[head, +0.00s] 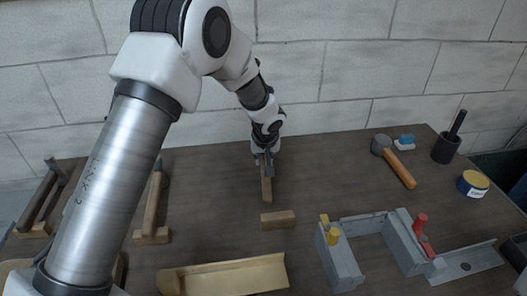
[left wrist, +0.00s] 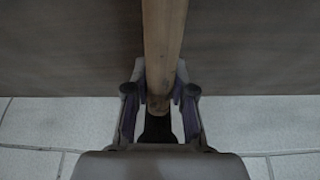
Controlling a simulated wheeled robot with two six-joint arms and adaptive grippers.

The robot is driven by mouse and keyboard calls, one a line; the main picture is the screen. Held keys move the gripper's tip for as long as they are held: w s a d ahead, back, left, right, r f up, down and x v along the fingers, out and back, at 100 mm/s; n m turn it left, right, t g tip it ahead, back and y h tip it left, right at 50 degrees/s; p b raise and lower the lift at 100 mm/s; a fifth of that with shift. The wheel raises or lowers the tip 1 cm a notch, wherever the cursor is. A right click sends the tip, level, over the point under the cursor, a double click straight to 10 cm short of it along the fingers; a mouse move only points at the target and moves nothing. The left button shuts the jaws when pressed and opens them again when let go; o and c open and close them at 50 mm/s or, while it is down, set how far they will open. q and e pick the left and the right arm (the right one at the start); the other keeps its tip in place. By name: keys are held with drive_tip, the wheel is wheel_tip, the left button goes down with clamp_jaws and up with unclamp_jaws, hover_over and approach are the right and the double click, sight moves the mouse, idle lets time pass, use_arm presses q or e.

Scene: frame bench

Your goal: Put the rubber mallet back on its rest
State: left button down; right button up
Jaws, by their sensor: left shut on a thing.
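The rubber mallet (head: 400,169) lies at the back right of the bench, its grey head toward the wall and its orange-brown handle pointing to the front right. In the left wrist view the strip (left wrist: 162,50) runs between the fingers (left wrist: 160,100). I cannot tell whether the strip touches the bench. I cannot tell which thing is the mallet's rest. My right gripper is not in view.
A wooden block (head: 278,220) lies in front of the strip. A wooden trough (head: 225,277) is at the front. A black cup (head: 446,149) and blue-yellow tin (head: 473,184) are at right. Wooden stands (head: 152,236) are left.

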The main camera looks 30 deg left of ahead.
use_arm(q)
drive_tip(key=shift+w+r+p, duration=0.1)
drive_tip(key=shift+r+p, duration=0.5)
drive_tip(key=shift+r, duration=0.05)
wheel_tip(320, 180, up, 8)
drive_tip(key=shift+r+b, duration=0.1)
drive_tip(key=shift+b, duration=0.25)
wheel_tip(320, 180, up, 2)
drive_tip(key=s+d+g+p, duration=0.1)
drive_tip(key=s+d+p, duration=0.1)
drive_tip(key=s+p, duration=0.1)
drive_tip(key=n+g+h+p, duration=0.1)
drive_tip(key=p, duration=0.2)
hover_over(269, 179)
drive_tip(key=f, duration=0.2)
wheel_tip(269, 179, down, 8)
drive_tip(key=shift+a+r+p, duration=0.1)
drive_tip(key=shift+r+p, duration=0.15)
drive_tip(key=shift+p, duration=0.3)
drive_tip(key=shift+f, duration=0.5)
drive_tip(key=c, duration=1)
unclamp_jaws()
